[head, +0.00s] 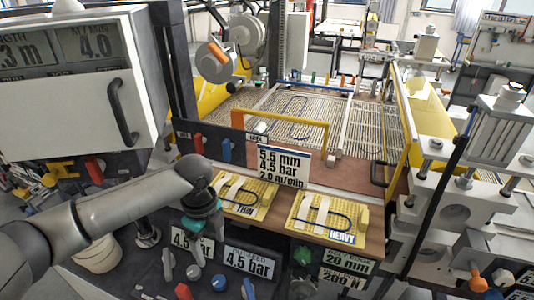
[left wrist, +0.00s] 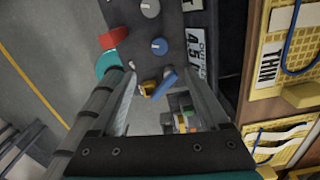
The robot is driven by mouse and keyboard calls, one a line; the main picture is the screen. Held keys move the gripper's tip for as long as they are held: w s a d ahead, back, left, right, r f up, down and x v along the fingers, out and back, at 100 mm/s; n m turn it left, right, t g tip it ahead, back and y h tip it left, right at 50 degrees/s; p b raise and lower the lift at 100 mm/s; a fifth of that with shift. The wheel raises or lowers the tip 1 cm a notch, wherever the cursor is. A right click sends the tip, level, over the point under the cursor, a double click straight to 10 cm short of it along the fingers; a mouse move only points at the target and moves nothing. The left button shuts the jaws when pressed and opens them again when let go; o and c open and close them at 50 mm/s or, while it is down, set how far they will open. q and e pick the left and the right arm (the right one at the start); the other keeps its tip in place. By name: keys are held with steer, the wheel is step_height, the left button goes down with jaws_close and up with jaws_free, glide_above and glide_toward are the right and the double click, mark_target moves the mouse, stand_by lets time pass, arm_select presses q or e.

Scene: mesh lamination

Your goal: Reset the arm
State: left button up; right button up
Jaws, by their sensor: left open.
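My left arm (head: 105,212) reaches in from the left in the head view and bends down at the wrist. My left gripper (head: 199,242) points down in front of the control panel, left of the THIN board (head: 262,197). In the left wrist view its two fingers (left wrist: 165,90) are spread apart, with nothing held between them. Past them I see a blue lever (left wrist: 165,82) and a yellow piece (left wrist: 147,89); whether the fingers touch either I cannot tell. My right gripper is not in view.
The control panel (head: 228,277) carries several knobs and pressure labels. The HEAVY board (head: 327,214) lies right of the THIN board on the wooden ledge. A yellow frame (head: 285,118) stands behind them. A large display box (head: 75,125) is at the upper left.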

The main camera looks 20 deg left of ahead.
arm_select(q)
steer(key=s+d+f+n+t+h, duration=0.1)
steer(key=s+d+f+n, duration=0.2)
steer(key=d, duration=0.4)
steer(key=s+d+f+n+t+h, duration=0.1)
steer(key=s+d+n, duration=0.2)
steer(key=s+d, duration=0.3)
steer(key=s+a+r+n+t+y, duration=0.15)
steer(key=s+a+n, duration=0.35)
steer(key=s+n, duration=0.55)
step_height(320, 180, down, 32)
steer(key=n+g+b, duration=0.1)
steer(key=n+b, duration=0.1)
steer(key=b, duration=0.7)
steer(key=s+a+f+b, duration=0.1)
steer(key=s+f+b, duration=0.3)
steer(key=s+f, duration=0.4)
steer(key=s+a+f+g+b, duration=0.1)
steer(key=s+f+b, duration=0.3)
steer(key=s+f, duration=0.4)
step_height(320, 180, down, 6)
steer(key=shift+a+r, duration=0.25)
steer(key=shift+a, duration=0.25)
